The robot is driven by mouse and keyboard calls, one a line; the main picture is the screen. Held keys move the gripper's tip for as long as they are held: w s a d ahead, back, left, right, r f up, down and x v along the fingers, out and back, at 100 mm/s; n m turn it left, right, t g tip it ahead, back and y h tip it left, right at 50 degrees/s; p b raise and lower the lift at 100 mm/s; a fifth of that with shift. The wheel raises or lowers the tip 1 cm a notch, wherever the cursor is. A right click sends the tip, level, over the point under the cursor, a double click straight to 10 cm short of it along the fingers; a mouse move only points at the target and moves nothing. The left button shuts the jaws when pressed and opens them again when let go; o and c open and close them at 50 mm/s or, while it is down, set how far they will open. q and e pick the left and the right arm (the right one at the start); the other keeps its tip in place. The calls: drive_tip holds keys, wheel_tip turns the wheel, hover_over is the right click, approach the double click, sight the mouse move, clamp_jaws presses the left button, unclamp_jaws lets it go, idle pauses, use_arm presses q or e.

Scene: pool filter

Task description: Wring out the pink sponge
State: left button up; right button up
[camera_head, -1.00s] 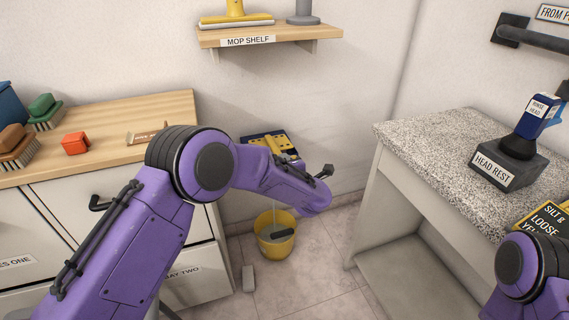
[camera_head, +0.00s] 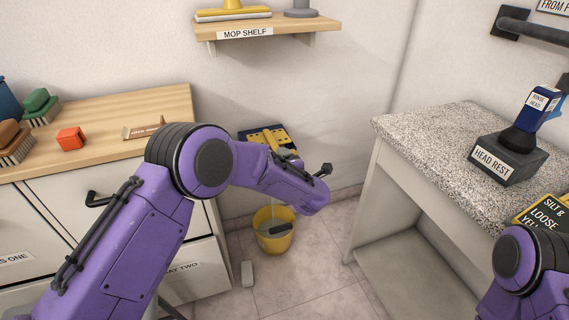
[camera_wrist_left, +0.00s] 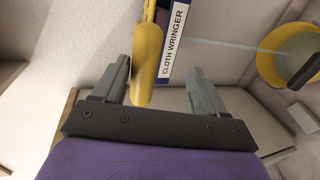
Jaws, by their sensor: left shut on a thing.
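The pink sponge does not show in any view. The cloth wringer (camera_wrist_left: 176,42), a navy and yellow unit, is on the back wall, and its label shows in the left wrist view. It also shows in the head view (camera_head: 250,135), partly behind my left arm. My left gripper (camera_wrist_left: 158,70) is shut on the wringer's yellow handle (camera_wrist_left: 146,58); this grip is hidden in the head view. A thin stream of water runs into the yellow bucket (camera_head: 273,240) on the floor below. My right gripper is out of view; only part of that arm shows at bottom right.
A drawer cabinet (camera_head: 110,105) with brushes and an orange block (camera_head: 70,138) stands left. A speckled counter (camera_head: 430,135) holds the head rest (camera_head: 495,160) at right. The mop shelf (camera_head: 270,28) is above. A small grey block (camera_head: 247,273) lies near the bucket.

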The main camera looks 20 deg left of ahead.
use_arm(q)
drive_tip(key=p+v, duration=0.2)
drive_tip(key=v, duration=0.8)
drive_tip(key=shift+s+d, duration=0.15)
drive_tip(key=shift+s, duration=0.15)
